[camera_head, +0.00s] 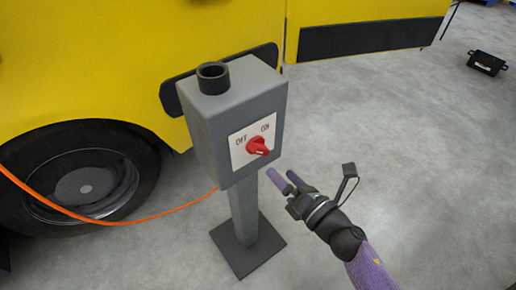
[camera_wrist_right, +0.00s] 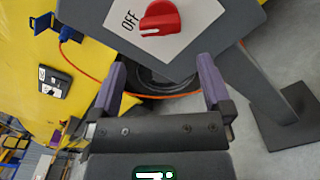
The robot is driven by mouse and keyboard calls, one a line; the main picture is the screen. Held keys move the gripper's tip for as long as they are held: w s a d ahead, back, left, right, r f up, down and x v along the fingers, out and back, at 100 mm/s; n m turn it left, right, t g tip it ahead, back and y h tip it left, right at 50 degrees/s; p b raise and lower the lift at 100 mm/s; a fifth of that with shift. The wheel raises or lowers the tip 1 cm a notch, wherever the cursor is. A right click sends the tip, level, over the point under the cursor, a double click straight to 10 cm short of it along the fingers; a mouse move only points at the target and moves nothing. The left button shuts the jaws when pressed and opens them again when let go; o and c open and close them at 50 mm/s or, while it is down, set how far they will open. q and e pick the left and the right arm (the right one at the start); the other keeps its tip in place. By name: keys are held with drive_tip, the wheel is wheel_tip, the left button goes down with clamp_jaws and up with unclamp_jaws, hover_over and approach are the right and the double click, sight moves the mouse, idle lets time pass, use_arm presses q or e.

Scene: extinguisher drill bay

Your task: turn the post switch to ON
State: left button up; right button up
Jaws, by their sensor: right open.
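The post switch is a grey box (camera_head: 213,128) on a grey post with a dark square foot. Its white plate (camera_head: 239,152) is marked OFF at left and ON at right. A red knob (camera_head: 257,146) sits on the plate; I cannot tell for sure which mark it points to. The knob (camera_wrist_right: 160,17) also shows at the top of the right wrist view, with OFF left of it. My right gripper (camera_head: 280,178) is open and empty, below and right of the knob, apart from it. In the right wrist view its fingers (camera_wrist_right: 163,75) are spread below the knob. My left gripper is out of view.
A yellow vehicle (camera_head: 90,65) with a dark wheel (camera_head: 85,185) stands behind the box. An orange cable (camera_head: 120,221) runs from the left to the post. A black case (camera_head: 487,63) lies far right.

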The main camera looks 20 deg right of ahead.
sight(262, 154)
drive_tip(key=b+x, duration=0.1)
drive_tip(key=x, duration=0.7)
drive_tip(key=shift+w+a, duration=0.1)
drive_tip(key=shift+w, duration=0.15)
drive_tip(key=shift+c, duration=1.3)
drive_tip(key=c, duration=0.9)
drive_tip(key=shift+o, duration=0.2)
